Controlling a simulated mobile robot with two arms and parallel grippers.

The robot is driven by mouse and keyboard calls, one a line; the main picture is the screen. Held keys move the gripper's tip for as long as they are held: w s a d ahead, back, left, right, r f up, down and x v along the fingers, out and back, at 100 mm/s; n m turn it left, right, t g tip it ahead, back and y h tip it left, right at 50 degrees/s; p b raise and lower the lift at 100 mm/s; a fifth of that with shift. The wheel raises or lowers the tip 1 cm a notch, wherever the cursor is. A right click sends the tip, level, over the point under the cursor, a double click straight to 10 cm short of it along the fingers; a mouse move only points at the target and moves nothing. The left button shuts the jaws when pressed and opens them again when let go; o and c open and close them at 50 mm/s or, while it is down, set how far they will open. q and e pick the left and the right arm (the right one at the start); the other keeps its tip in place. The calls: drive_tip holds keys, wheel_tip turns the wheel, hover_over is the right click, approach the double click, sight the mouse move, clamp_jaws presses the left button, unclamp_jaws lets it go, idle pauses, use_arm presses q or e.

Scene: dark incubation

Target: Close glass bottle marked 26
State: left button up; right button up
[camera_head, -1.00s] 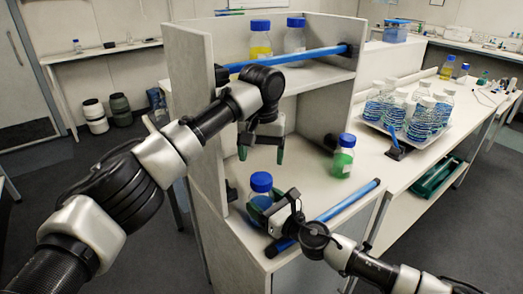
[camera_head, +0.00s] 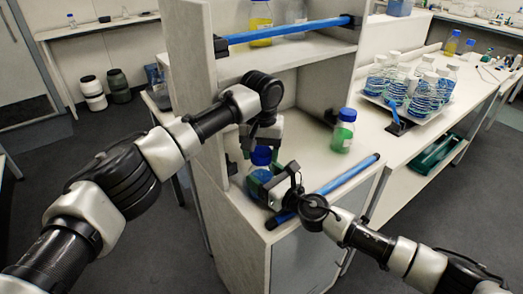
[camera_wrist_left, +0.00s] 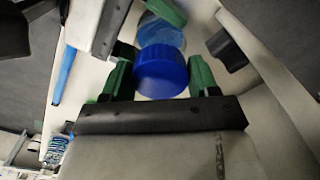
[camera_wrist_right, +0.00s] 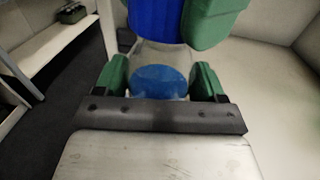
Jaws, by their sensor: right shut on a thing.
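A glass bottle (camera_head: 258,176) with blue liquid stands at the near left corner of the bench's lower level. Its blue cap (camera_head: 261,156) sits at the bottle's top; how tightly cannot be told. My right gripper (camera_wrist_right: 160,78) is shut on the glass body below the cap. My left gripper (camera_head: 262,149) is over the bottle from above. In the left wrist view its green fingers stand open on either side of the cap (camera_wrist_left: 161,72), very close to it. The cap also shows in the right wrist view (camera_wrist_right: 155,18) beside a green left finger. No number is legible.
A green-liquid bottle (camera_head: 342,131) with a blue cap stands to the right. A blue bar (camera_head: 345,176) runs along the bench's front edge. A shelf above holds a yellow-liquid bottle (camera_head: 261,32). A tray (camera_head: 378,100) of several capped bottles is farther right.

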use_arm(q)
drive_tip(key=c, duration=0.6)
drive_tip(key=shift+o, duration=0.2)
drive_tip(key=m, duration=0.4)
drive_tip(key=shift+m, duration=0.4)
drive_tip(key=o, duration=1)
drive_tip(key=shift+r, duration=2.25)
drive_tip(key=shift+c, duration=0.4)
drive_tip(key=shift+r, duration=1.8)
drive_tip(key=shift+f, duration=0.1)
